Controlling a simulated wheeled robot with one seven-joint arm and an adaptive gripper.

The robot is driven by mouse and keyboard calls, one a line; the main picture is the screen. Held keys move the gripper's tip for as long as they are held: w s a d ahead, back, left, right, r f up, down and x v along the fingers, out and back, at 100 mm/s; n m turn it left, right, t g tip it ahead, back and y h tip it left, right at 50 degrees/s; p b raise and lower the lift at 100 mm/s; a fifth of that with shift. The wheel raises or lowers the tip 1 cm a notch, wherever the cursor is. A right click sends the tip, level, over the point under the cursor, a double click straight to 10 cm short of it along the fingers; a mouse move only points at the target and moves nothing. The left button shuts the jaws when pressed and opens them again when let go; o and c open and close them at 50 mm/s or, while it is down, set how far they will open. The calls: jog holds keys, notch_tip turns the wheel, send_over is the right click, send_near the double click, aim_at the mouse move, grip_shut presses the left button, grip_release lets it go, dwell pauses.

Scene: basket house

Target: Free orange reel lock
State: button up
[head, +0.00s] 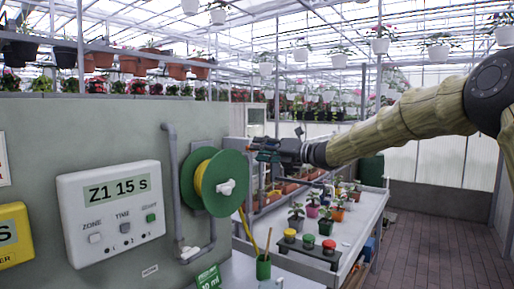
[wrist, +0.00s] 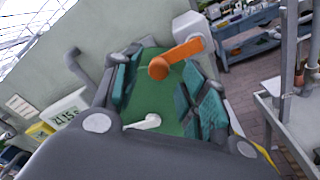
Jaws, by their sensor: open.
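The green hose reel (head: 224,168) with yellow hose is mounted on the wall and has a white crank (head: 226,188) on its face. In the wrist view the reel's green face (wrist: 150,95) fills the middle, with the white crank (wrist: 143,122) below. The orange reel lock (wrist: 178,57) is a lever with a rounded knob, reaching in from a white mount at upper right. My gripper (head: 262,151) is at the upper right of the reel. Its teal finger pads stand apart on either side of the knob's line, and nothing is held. I cannot clearly see the lock in the head view.
A wall controller (head: 112,210) reading "Z1 15 s" hangs left of the reel, with a grey pipe (head: 173,180) between. The brick floor (head: 440,250) is clear.

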jog(key=shift+x, duration=1)
grip_shut()
jog(key=shift+r, duration=0.15)
jog(key=w+d+r+m+t+p, duration=0.1)
jog(key=w+r+m+p, duration=0.1)
jog(key=m+p, duration=0.4)
jog(key=w+d+r+m+t+p, duration=0.1)
jog(key=m+p, duration=0.4)
jog(key=m, duration=0.8)
jog(key=shift+w+d+r+p, duration=0.4)
jog(key=shift+w+d+r, duration=0.05)
jog(key=shift+r, duration=0.5)
